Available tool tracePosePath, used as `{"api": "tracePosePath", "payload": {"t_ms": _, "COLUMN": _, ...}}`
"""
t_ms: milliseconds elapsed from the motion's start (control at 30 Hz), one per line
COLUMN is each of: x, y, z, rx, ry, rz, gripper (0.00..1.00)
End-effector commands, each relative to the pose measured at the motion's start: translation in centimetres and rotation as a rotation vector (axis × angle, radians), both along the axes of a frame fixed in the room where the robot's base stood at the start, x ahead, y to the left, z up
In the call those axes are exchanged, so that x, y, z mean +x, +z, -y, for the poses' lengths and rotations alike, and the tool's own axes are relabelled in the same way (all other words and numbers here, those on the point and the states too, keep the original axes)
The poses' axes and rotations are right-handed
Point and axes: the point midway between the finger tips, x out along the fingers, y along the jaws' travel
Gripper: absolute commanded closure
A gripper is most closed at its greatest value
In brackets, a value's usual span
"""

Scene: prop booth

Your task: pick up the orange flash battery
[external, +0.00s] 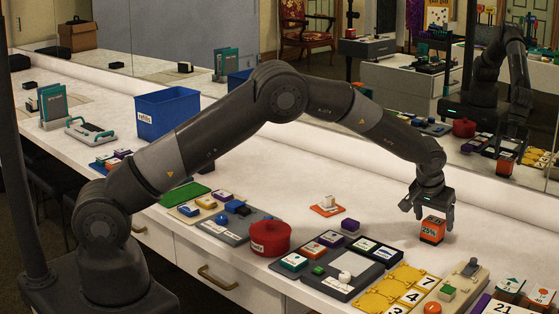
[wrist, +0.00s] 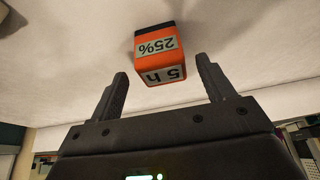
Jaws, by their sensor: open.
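One label reads 25%. It stands on the white counter at the right in the external view. My gripper (external: 428,207) is open, pointing down just above and beside it. In the wrist view the battery (wrist: 159,54) lies ahead of the two fingertips, and my gripper (wrist: 162,76) has its fingers spread wider than the block. The block is roughly centred between them, slightly beyond the tips. Nothing is held.
A blue bin (external: 168,112) stands further left. A mirror backs the counter.

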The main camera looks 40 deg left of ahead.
Motion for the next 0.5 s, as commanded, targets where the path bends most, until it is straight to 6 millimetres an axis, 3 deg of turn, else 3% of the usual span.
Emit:
{"api": "tracePosePath", "payload": {"t_ms": 233, "x": 1.7, "y": -3.1, "z": -0.2, "rx": 0.001, "ry": 0.000, "rz": -0.002, "gripper": 0.25}}
{"api": "tracePosePath", "payload": {"t_ms": 500, "x": 2.0, "y": -3.7, "z": -0.2, "rx": 0.000, "ry": 0.000, "rz": 0.000, "gripper": 0.25}}
